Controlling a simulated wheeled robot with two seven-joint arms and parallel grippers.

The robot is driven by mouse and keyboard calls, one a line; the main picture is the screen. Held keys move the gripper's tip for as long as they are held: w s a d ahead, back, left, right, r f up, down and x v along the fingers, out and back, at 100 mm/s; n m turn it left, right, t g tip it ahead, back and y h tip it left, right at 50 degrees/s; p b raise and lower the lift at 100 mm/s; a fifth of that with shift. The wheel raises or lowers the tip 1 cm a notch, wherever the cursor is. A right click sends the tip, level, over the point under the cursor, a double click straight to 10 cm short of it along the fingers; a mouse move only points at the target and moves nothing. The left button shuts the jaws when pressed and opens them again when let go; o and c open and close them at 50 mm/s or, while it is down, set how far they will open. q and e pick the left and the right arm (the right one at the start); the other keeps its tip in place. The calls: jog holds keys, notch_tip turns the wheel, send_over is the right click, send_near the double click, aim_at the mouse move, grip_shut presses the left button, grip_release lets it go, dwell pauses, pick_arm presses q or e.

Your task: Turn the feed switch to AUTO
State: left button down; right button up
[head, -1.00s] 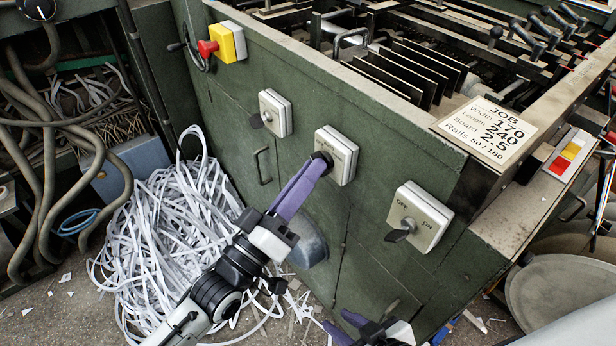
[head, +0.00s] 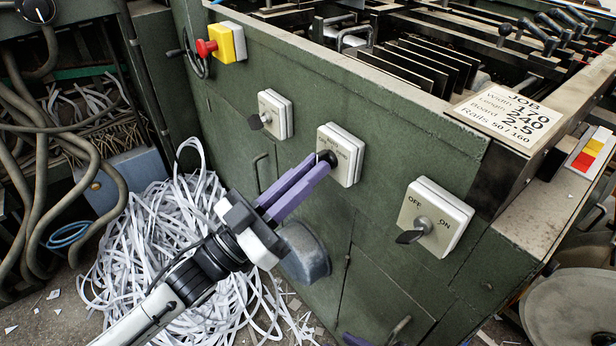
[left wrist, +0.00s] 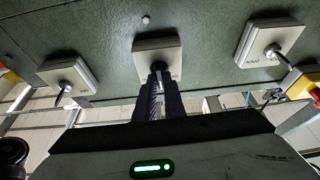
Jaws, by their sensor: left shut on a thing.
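A square cream switch box (head: 350,160) is the middle one of three on the green machine front. Its lettering is too small and too covered to read surely. My left gripper (head: 326,160) reaches it from the lower left, with its purple fingers closed around the dark knob at the box's left side. The fingers hide most of the knob, so its pointing direction is unclear. In the left wrist view the fingers (left wrist: 160,78) meet the middle box (left wrist: 146,45) head-on. Only a purple tip of my right gripper (head: 354,340) shows at the bottom edge.
An OFF/ON switch (head: 447,216) sits to the right and a smaller key-like switch (head: 281,113) to the left. A red emergency button (head: 206,47) on a yellow box is farther left. A grey rounded housing (head: 303,255) bulges below the gripper. Paper strips (head: 150,235) heap on the floor.

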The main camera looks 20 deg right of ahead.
dwell(0.3)
pick_arm(q)
jog(key=c, duration=1.8)
grip_release()
jog(key=shift+c, duration=0.2)
jog(key=v, duration=1)
jog(key=shift+a, duration=0.2)
jog(key=shift+f, duration=0.1)
